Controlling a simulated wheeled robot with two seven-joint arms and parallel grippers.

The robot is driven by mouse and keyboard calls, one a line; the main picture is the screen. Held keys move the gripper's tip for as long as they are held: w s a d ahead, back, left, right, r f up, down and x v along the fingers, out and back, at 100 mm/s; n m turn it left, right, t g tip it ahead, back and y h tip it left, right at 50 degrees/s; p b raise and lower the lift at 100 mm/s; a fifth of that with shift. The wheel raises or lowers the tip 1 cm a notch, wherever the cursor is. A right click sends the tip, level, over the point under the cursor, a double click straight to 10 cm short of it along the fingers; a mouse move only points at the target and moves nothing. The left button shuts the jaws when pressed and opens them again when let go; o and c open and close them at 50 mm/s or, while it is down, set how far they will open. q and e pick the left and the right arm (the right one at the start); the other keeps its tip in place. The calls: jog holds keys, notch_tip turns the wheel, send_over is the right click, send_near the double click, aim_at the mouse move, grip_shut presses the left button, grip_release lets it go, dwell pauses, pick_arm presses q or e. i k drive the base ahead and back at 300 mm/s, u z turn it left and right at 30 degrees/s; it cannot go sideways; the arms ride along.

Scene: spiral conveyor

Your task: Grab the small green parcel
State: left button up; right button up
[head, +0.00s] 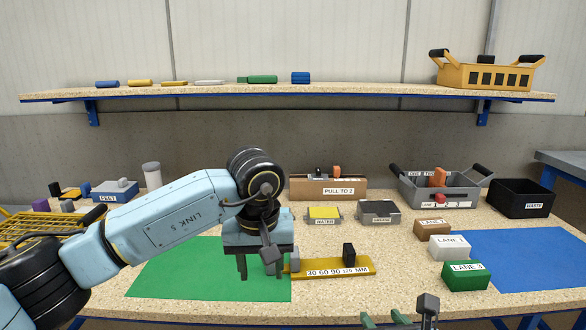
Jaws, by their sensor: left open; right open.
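A small green box (466,277) with a white "LANE 3" label sits on the table at the right, beside the blue mat. It is the nearest of a short row of labelled boxes. My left gripper (266,268) is open and points down over the right edge of the green mat, next to the yellow gauge strip. It is well to the left of the green box and apart from it. My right gripper (383,320) is open at the bottom edge, left of and nearer than the green box. Only its top part shows.
A white box (450,247) and a brown box (433,229) stand behind the green one. The yellow strip (335,268) lies mid-table. Grey bins, a black waste bin (521,198) and a cardboard box (327,188) stand farther back. The blue mat (530,258) is clear.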

aim_at(463, 275)
jog(key=u, duration=0.15)
jog(key=k, duration=1)
jog(key=z, duration=0.15)
